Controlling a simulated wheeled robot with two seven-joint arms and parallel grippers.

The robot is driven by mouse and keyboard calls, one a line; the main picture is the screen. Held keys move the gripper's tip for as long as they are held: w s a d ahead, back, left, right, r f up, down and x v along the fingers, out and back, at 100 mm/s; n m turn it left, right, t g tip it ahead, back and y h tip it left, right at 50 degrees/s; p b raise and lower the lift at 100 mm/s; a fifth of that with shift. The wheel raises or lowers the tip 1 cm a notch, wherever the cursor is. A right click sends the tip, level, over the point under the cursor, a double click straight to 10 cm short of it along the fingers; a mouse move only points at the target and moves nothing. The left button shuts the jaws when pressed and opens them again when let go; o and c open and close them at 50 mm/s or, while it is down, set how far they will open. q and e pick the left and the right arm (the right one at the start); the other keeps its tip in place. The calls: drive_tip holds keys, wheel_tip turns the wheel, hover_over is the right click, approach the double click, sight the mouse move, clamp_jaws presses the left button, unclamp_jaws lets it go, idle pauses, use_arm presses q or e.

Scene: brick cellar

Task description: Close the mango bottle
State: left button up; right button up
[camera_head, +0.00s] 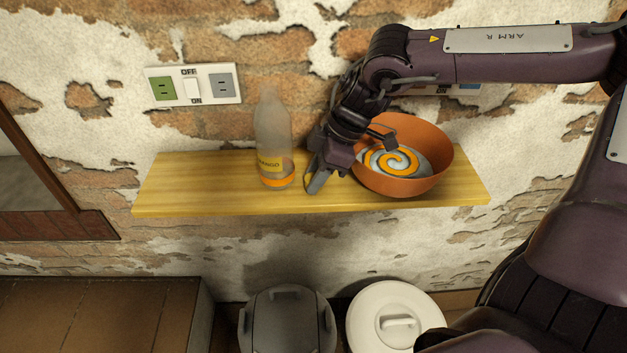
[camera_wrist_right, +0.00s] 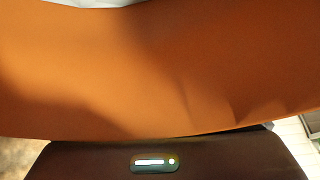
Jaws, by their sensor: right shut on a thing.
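The mango bottle (camera_head: 273,145) stands upright on the left half of the wooden shelf. It is pale and see-through, with a yellow label and an orange band low down. I make out no cap on its narrow top. My right gripper (camera_head: 314,182) is low over the shelf, right of the bottle and apart from it, fingers pointing down. No loose cap shows on the shelf. My left gripper is not in view.
The orange bowl (camera_head: 432,176) with a spiral pattern inside sits right beside my right gripper and fills much of the right wrist view (camera_wrist_right: 160,75). The wooden shelf (camera_head: 180,185) is clear at its left end. A switch plate (camera_head: 192,87) is on the wall behind.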

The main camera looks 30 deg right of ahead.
wheel_tip(320, 180, up, 18)
idle(0.6)
